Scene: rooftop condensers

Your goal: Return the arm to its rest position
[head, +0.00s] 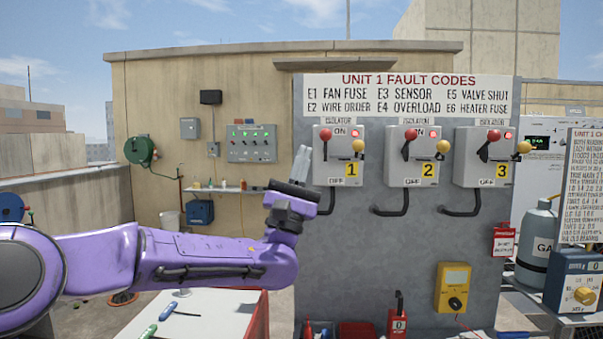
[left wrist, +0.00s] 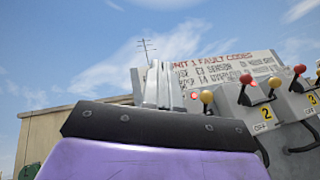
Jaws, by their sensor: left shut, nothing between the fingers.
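My left arm (head: 190,262) is purple and reaches in from the left across the head view. Its gripper (head: 301,163) points upward with the fingers together and empty, in front of the left edge of the grey isolator panel (head: 440,242). The gripper overlaps the left side of isolator 1 (head: 349,148) in the picture; I cannot tell how near it is. In the left wrist view the closed fingers (left wrist: 160,85) stand up against the sky and the fault code sign (left wrist: 225,68). My right gripper is not in view.
Isolators 2 (head: 414,148) and 3 (head: 480,150) have red-knobbed levers. Below the arm is a white-topped table (head: 215,310) with hand tools. A yellow meter (head: 453,288) hangs low on the panel. A gas cylinder (head: 537,240) stands at the right.

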